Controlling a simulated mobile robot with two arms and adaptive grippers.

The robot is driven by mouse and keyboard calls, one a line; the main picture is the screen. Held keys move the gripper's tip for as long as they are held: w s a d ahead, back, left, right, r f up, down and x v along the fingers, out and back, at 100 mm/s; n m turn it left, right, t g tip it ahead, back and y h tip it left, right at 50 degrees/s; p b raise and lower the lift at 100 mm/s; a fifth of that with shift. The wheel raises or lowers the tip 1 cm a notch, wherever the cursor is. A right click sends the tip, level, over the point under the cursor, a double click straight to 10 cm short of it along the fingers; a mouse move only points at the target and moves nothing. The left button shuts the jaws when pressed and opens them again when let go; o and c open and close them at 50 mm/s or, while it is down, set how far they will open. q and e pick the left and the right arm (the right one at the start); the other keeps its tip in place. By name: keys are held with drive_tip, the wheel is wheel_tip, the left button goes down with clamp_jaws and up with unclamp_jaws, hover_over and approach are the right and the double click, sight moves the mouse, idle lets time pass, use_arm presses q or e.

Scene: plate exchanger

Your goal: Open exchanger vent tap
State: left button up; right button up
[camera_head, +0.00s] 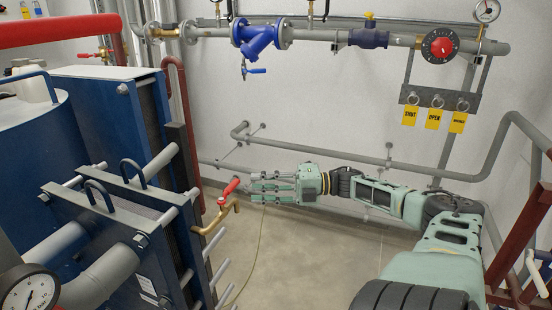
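The vent tap (215,217) is a brass tap with a red lever (228,191), on the right side of the blue plate exchanger (139,208). Its lever slants up to the right and its spout bends down. My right gripper (252,187) reaches in from the right, its fingers pointing left at the lever. The fingers look extended and spread, with nothing between them. The fingertips are close to the lever's upper end; contact cannot be told. My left gripper is not in view.
A pressure gauge (28,293) is at the lower left. Grey wall pipes (330,150) run behind my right arm. Shut, open and another yellow tag (433,118) hang at the upper right. A thin hose (257,248) runs down to the floor. Bare floor (310,255) lies below the gripper.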

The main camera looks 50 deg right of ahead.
drive_tip(key=shift+v, duration=2)
drive_tip(key=shift+f, duration=0.1)
